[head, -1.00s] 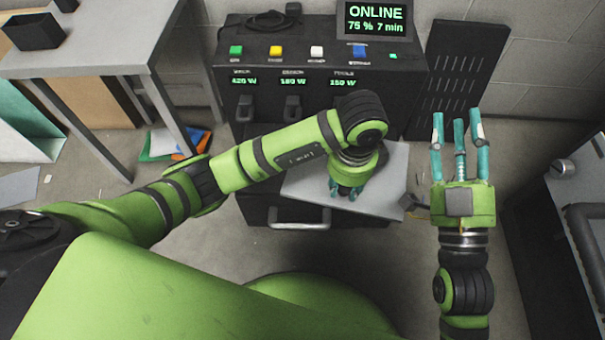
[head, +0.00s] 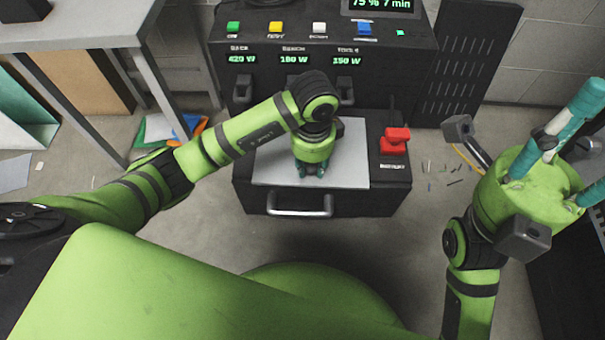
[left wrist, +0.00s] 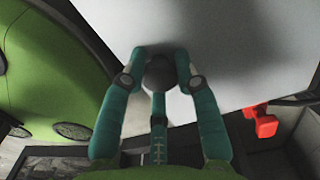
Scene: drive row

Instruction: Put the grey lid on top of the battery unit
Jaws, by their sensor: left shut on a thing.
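The grey lid (head: 345,165) is a flat light plate over the top of the black battery unit (head: 392,190), a low box with a front handle. The lid lies roughly square over the box's left and middle part in the head view; I cannot tell whether it rests or hovers slightly. My left gripper (head: 311,172) is above it, shut on its dark round knob (left wrist: 160,72). The lid also fills much of the left wrist view (left wrist: 250,50). My right gripper (head: 578,150) is at the right, empty, fingers spread, partly outside the frame.
A red switch (head: 396,138) stands at the box's right, beside the lid's edge. A black console (head: 290,30) with coloured buttons stands behind. A grey table (head: 70,28) is at the left. Scraps (head: 165,128) lie on the floor there.

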